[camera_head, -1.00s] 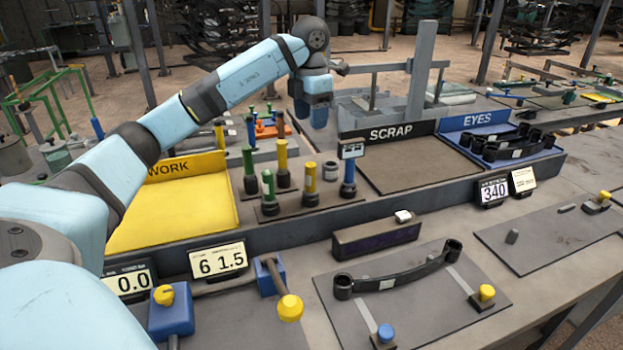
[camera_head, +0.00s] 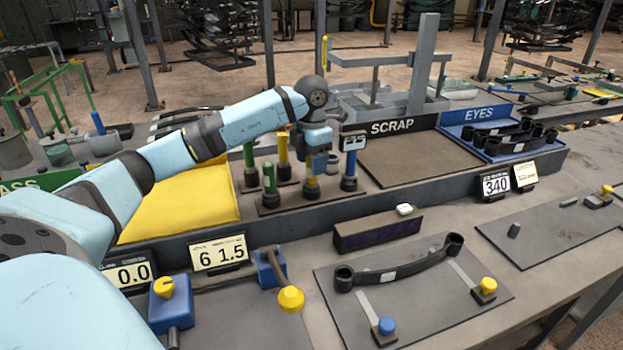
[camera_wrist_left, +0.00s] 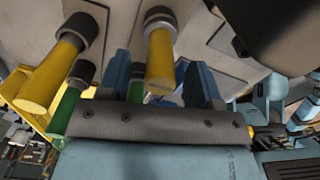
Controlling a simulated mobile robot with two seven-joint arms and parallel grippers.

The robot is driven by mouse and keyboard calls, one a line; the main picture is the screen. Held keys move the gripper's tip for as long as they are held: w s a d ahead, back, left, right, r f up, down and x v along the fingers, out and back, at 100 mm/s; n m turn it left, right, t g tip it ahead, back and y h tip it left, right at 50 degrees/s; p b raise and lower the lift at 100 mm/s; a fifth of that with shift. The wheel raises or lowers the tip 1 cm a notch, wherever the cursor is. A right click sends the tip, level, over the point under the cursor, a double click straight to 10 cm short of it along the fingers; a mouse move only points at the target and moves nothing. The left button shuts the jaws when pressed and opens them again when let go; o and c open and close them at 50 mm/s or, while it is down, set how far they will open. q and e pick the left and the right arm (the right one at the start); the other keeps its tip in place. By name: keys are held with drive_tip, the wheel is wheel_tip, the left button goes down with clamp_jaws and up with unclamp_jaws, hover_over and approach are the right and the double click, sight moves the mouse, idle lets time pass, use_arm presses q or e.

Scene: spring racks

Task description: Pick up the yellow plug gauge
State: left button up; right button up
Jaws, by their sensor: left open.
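Two yellow plug gauges stand upright among green and blue ones in the dark stand. The front yellow gauge (camera_head: 312,190) is mostly hidden behind my left gripper (camera_head: 318,160) in the head view; its lower part shows under the fingers. In the left wrist view my left gripper (camera_wrist_left: 160,75) is open, and a yellow gauge (camera_wrist_left: 160,60) with a dark collar appears between its two blue fingers. I cannot tell whether they touch it. The rear yellow gauge (camera_head: 283,152) stands behind, to the left. My right gripper is not in view.
The yellow bin (camera_head: 190,205) lies left, and the scrap tray (camera_head: 420,162) right. A black spring with eyes (camera_head: 400,272) lies in front.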

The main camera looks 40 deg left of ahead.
use_arm(q)
drive_tip(key=shift+f, duration=0.25)
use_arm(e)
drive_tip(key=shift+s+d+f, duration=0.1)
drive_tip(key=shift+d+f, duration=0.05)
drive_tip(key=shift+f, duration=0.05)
use_arm(q)
drive_tip(key=c, duration=0.9)
drive_tip(key=shift+c, duration=0.2)
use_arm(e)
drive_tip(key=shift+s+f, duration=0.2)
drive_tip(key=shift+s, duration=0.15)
